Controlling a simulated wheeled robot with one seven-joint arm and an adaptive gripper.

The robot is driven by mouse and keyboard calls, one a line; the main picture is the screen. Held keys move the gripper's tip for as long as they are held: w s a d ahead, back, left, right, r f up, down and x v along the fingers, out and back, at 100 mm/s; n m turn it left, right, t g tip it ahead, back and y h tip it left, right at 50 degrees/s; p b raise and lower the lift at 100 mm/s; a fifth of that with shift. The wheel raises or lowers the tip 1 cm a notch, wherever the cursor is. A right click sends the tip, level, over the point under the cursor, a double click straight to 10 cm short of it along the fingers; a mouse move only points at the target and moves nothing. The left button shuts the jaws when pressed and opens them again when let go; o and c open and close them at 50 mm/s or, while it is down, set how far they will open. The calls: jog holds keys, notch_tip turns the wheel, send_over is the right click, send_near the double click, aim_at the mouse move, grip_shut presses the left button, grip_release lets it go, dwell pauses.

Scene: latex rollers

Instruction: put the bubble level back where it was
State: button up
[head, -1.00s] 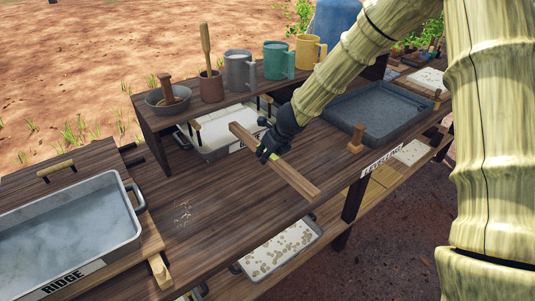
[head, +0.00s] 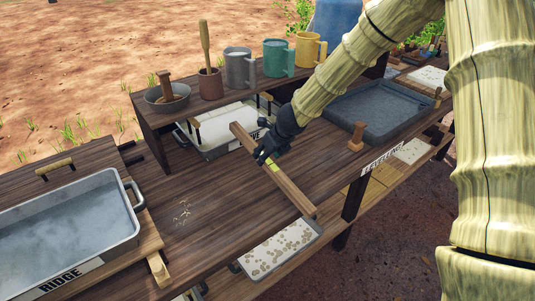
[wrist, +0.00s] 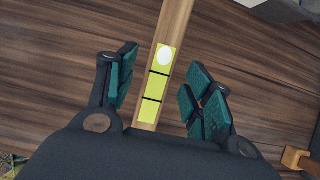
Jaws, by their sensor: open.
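The bubble level is a long wooden bar (head: 290,190) with a yellow-green vial, lying at a slant across the dark wooden table. Its near end is at the table's front edge. In the wrist view the bar (wrist: 175,20) runs up between the fingers, with the yellow vial and its white bubble in plain sight. My gripper (head: 266,158) is at the bar's middle. In the wrist view my gripper (wrist: 160,95) is open, with a teal-padded finger on either side and gaps between pads and bar. I cannot tell whether the bar rests fully on the table.
A grey empty tray (head: 380,110) lies right, behind a wooden peg (head: 356,138) and the "LEVELLING" label (head: 382,158). A white-filled tray (head: 222,125) sits under the shelf with mugs. A "RIDGE" tray (head: 70,220) stands left.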

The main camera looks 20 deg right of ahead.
jog(key=shift+r, duration=0.1)
jog(key=shift+r+p, duration=0.25)
jog(key=shift+p, duration=0.05)
jog(key=p+v, duration=0.4)
jog(key=v, duration=0.8)
jog(key=shift+r+p, duration=0.25)
jog(key=shift+p, duration=0.1)
